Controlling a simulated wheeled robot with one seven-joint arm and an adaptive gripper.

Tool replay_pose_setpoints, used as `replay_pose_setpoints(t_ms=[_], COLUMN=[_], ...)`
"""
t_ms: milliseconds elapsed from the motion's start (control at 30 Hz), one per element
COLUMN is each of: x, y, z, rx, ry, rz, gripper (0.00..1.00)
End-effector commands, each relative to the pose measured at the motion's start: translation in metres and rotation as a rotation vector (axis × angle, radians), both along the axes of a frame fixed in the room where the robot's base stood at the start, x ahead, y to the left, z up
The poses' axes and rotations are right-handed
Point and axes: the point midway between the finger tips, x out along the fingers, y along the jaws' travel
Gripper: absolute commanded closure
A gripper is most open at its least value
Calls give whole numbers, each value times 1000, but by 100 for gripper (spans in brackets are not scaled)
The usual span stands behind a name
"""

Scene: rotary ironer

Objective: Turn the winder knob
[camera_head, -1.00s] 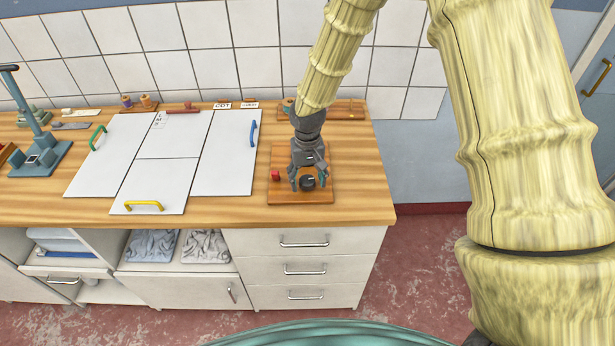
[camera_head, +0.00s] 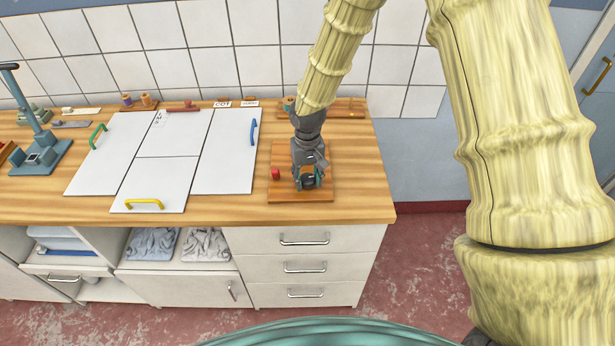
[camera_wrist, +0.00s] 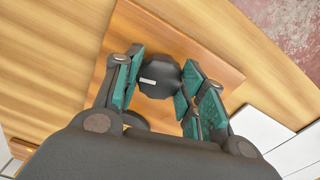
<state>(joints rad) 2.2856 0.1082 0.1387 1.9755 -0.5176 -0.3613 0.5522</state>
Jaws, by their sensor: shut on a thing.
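The winder knob (camera_wrist: 160,78) is dark and faceted with a pale mark on its top. It stands on a brown wooden board (camera_head: 287,195) near the right end of the counter. In the wrist view my gripper (camera_wrist: 158,84) has its teal-padded fingers on both sides of the knob and is shut on it. In the head view my gripper (camera_head: 308,180) points down over the board and mostly hides the knob.
A small red part (camera_head: 275,174) sits on the board left of my gripper. White panels with a blue handle (camera_head: 253,133) and a yellow handle (camera_head: 144,205) lie to the left. Spools (camera_head: 146,100) stand by the tiled wall. The counter's right edge is close.

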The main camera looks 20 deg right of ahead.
Motion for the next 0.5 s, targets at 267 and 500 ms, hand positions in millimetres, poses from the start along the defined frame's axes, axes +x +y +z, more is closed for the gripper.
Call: replay_pose_setpoints(t_ms=[267,500], x=[0,0], y=[-1,-1], z=[0,0], rx=[0,0], ry=[2,2], rz=[182,408], gripper=[83,83])
